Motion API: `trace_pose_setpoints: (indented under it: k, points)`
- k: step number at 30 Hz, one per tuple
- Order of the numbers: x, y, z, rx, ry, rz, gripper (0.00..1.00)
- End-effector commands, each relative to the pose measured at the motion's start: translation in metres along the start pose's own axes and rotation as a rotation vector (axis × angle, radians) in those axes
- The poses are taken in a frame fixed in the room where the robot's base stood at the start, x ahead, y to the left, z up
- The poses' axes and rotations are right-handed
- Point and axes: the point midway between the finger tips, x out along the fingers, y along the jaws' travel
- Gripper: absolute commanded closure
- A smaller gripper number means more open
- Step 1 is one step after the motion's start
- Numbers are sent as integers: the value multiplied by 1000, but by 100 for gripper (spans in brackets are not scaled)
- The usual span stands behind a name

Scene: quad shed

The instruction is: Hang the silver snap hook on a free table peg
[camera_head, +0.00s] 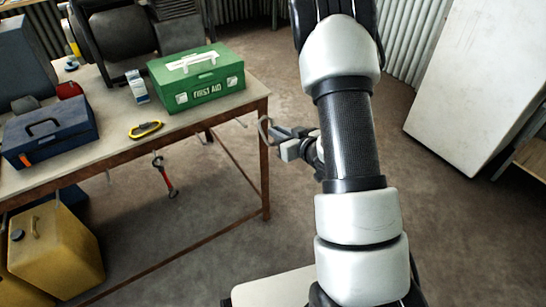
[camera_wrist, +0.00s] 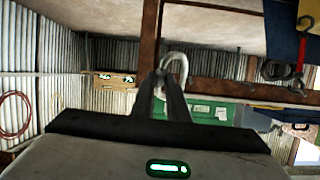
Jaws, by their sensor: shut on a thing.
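My gripper (camera_head: 284,148) is at the right end of the table, beside its front right corner and leg. It is shut on the silver snap hook (camera_head: 264,130), a pale curved loop beyond the fingertips. In the wrist view the snap hook (camera_wrist: 177,66) sticks out past my closed fingers (camera_wrist: 172,92), in front of the brown table frame. Small pegs line the table's front edge; one (camera_head: 241,122) near the right corner looks bare. A red-handled tool (camera_head: 165,175) hangs from another. Whether the hook touches any peg cannot be told.
Yellow canisters (camera_head: 60,245) stand below. A white cabinet (camera_head: 475,80) is at the right. Floor between is clear.

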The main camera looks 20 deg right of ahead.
Motion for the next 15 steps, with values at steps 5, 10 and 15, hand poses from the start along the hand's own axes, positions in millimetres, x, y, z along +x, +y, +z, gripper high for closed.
trace_pose_setpoints:
  k: [5,10,15]
  points:
    - [-11,-26,34,-19,149,-92,100]
    - [-24,-39,37,-27,222,-137,100]
    - [-24,-42,34,-29,236,-146,100]
